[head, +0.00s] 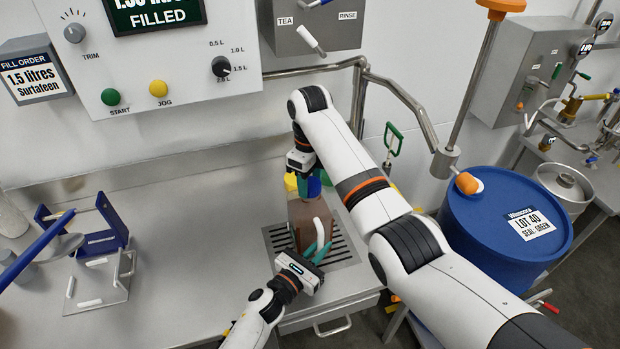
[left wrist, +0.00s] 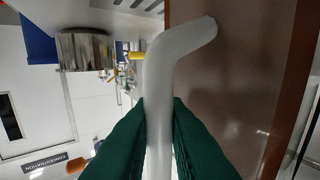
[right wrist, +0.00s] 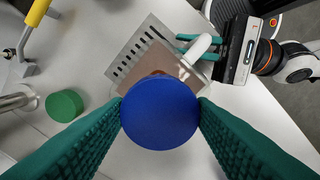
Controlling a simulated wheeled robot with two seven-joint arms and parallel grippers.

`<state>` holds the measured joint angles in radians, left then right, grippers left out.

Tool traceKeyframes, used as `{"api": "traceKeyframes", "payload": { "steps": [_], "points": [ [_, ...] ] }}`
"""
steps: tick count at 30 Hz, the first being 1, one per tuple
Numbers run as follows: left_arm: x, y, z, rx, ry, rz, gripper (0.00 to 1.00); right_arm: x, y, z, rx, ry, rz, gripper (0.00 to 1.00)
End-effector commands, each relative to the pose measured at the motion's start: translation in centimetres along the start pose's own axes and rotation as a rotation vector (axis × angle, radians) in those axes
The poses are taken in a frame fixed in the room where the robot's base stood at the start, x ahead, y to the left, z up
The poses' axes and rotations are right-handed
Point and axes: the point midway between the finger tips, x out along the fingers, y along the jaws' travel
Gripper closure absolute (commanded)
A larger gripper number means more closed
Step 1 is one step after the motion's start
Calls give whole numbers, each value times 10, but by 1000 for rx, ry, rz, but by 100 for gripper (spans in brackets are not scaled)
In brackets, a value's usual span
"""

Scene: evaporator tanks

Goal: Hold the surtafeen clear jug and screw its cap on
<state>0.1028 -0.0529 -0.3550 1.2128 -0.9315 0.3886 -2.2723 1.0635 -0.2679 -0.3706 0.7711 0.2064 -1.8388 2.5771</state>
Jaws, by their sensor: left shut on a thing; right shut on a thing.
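The jug (head: 304,222) is a clear block-shaped vessel full of brown liquid, standing on the slotted drain plate (head: 342,250). My left gripper (head: 316,247) is shut on its white side handle (left wrist: 158,90); the jug's brown wall (left wrist: 230,70) fills the right of the left wrist view. My right gripper (right wrist: 160,108) points down over the jug, shut on a round blue cap (right wrist: 159,113). The blue cap also shows in the head view (head: 314,188), at the jug's top. The cap hides most of the jug's mouth, so I cannot tell whether it is seated on the neck.
A green cap (right wrist: 64,105) lies on the bench, and a yellow one (head: 290,182) shows behind the jug. A blue stand (head: 95,230) is at the left. A blue drum (head: 505,220) stands right. The bench between stand and drain plate is clear.

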Motion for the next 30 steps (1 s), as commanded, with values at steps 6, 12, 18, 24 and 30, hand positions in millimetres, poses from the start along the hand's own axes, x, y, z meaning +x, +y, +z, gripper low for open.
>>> {"api": "traceKeyframes", "payload": {
  "steps": [6, 12, 18, 24, 30],
  "points": [
    [-1, 0, 1, 0, -3, -1, 100, -1, 0, -1, 295, 3, 1, 71],
    [-1, 0, 2, 0, -3, -1, 100, -1, 0, -1, 326, 3, 2, 71],
    [-1, 0, 2, 0, -3, -1, 100, -1, 0, -1, 323, 3, 3, 39],
    [-1, 0, 2, 0, -3, 0, 100, -1, 0, 0, 322, 1, 2, 29],
    [-1, 0, 1, 0, -3, 0, 100, -3, 0, 0, 322, 1, 2, 29]
  ]
}}
